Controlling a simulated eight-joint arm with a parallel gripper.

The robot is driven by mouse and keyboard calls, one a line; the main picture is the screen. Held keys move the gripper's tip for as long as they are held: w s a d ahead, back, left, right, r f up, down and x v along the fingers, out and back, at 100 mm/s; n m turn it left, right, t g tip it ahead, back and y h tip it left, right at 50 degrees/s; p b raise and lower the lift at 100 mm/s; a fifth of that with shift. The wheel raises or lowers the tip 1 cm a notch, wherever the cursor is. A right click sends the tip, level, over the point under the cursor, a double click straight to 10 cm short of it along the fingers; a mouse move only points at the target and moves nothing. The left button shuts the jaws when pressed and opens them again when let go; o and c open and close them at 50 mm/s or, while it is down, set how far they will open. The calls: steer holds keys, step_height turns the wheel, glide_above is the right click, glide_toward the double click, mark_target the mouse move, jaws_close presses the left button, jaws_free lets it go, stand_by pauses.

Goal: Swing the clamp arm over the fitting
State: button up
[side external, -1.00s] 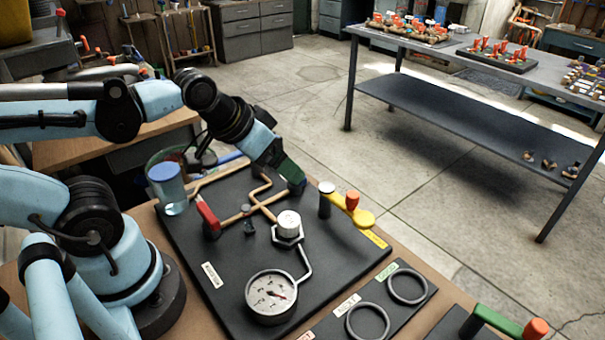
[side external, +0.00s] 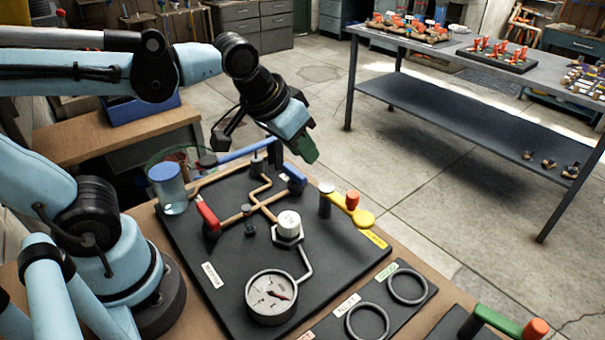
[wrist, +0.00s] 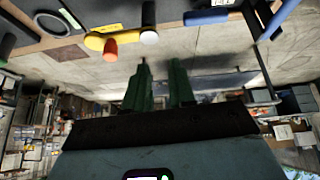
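A yellow arm (side external: 362,216) with an orange knob (side external: 352,200) sits beside a dark post with a white cap (side external: 326,188), at the board's right edge. It points right, off the board, and it also shows in the wrist view (wrist: 95,41). A hex fitting with a white round top (side external: 289,224) stands left of it, with nothing over it. My gripper (side external: 308,155) is in the air above the board's far right edge, beyond the yellow arm and not touching it. In the wrist view its green fingers (wrist: 161,85) are parted with nothing between them.
A glass jar (side external: 174,195) stands at left. A green arm (side external: 500,322) is at front right.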

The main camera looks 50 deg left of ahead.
steer(key=shift+n+g+y, duration=0.4)
steer(key=shift+n+g, duration=0.2)
steer(key=shift+g, duration=0.3)
steer(key=w+d+r, duration=0.1)
steer(key=w+d, duration=0.1)
steer(key=d, duration=0.1)
steer(key=w+d+r, duration=0.1)
steer(key=w+d, duration=0.1)
steer(key=d, duration=0.1)
steer(key=w+d, duration=0.3)
steer(key=d, duration=0.1)
steer(key=shift+d+r, duration=0.1)
steer(key=shift+r, duration=0.3)
jaws_close()
steer(key=shift+w+d, duration=0.15)
steer(key=shift+d, duration=0.4)
